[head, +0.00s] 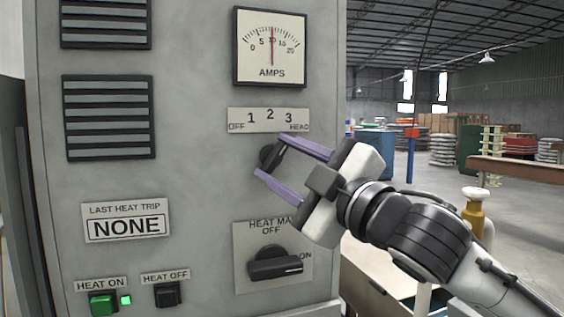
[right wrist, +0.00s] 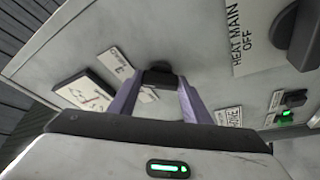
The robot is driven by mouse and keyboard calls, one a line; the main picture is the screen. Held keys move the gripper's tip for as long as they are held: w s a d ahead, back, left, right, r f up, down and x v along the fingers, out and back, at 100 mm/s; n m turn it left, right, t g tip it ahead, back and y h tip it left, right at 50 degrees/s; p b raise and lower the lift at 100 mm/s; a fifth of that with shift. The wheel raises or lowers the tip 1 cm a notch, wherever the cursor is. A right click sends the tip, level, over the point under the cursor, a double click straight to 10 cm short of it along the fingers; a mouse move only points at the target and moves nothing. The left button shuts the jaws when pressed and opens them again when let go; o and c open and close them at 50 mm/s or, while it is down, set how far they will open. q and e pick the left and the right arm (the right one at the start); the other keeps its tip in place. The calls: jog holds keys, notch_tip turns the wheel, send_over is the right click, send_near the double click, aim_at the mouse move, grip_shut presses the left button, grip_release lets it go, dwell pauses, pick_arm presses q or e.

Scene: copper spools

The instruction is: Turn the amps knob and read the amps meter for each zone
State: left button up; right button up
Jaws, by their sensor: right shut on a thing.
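The amps knob (head: 268,156) is a black knob on the grey cabinet front, below a plate marked OFF, 1, 2, 3, HEAD (head: 269,120). My right gripper (head: 268,158) is shut on this knob, its two purple fingers on either side. In the right wrist view the knob (right wrist: 159,77) sits between the fingertips. Its pointer is largely hidden by the fingers, so I cannot tell its setting. The AMPS meter (head: 270,47) is above, its red needle near 10, close to upright. My left gripper is not in view.
Below are the heat main switch (head: 275,265), a green HEAT ON button (head: 103,303) with a lit green lamp, and a black HEAT OFF button (head: 168,294). A LAST HEAT TRIP sign (head: 126,221) reads NONE. Open warehouse floor lies to the right.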

jog(key=shift+f, duration=0.1)
jog(key=m+b, duration=0.1)
jog(key=m, duration=0.1)
jog(key=m+t+b, duration=0.1)
jog(key=shift+a+f+m+t+h+b, duration=0.1)
jog(key=shift+f+m+t+h+b, duration=0.1)
jog(key=shift+m+t+h+b, duration=0.15)
jog(key=m+t+h+b, duration=0.1)
jog(key=m, duration=0.2)
jog(key=shift+m, duration=0.35)
jog(key=shift+m+t+h, duration=0.45)
jog(key=shift+m, duration=0.45)
jog(key=shift+r, duration=0.1)
jog(key=o, duration=1)
jog(key=shift+o, duration=0.2)
jog(key=shift+s+b, duration=0.1)
jog(key=shift+b, duration=0.2)
